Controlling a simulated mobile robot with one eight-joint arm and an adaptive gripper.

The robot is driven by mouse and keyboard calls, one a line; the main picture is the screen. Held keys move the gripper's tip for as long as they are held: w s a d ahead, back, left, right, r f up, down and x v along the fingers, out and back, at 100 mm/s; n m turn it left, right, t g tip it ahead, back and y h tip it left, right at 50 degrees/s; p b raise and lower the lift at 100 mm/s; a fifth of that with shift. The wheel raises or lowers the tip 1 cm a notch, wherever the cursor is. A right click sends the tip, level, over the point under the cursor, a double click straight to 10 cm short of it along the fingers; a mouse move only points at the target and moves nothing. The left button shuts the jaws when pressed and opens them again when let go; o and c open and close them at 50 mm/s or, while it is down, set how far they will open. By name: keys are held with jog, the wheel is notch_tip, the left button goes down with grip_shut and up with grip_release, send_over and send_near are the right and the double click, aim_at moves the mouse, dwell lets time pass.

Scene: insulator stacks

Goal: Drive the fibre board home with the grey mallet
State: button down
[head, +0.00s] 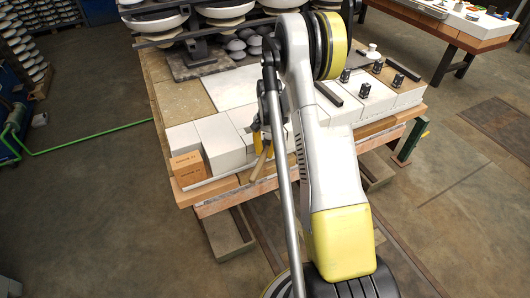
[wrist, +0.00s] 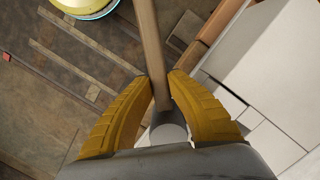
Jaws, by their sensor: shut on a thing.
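My gripper (head: 259,141) is at the front edge of the workbench, partly hidden by my arm. Its yellow fingers (wrist: 160,85) are shut on the grey mallet. The mallet's wooden handle (wrist: 150,45) runs up between the fingers, and its grey head (wrist: 168,130) shows close to the palm. In the head view the handle (head: 261,164) slants down past the bench edge. A brown block with dark print (head: 187,169) stands at the bench's front left corner, beside white blocks. I cannot tell whether it is the fibre board; no other board is clear.
White blocks (head: 219,141) line the front of the workbench (head: 205,206). Small black fittings (head: 364,90) stand on the right-hand blocks. Insulator stacks (head: 157,19) stand at the back. A second table (head: 462,40) is at upper right. The floor at left is mostly clear, with a green hose (head: 90,143).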

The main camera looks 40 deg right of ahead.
jog(key=shift+s, duration=0.15)
notch_tip(320, 180, up, 8)
jog(key=s+p, duration=0.2)
jog(key=p, duration=0.2)
jog(key=shift+s+a, duration=0.3)
jog(key=shift+a, duration=0.05)
dwell(0.6)
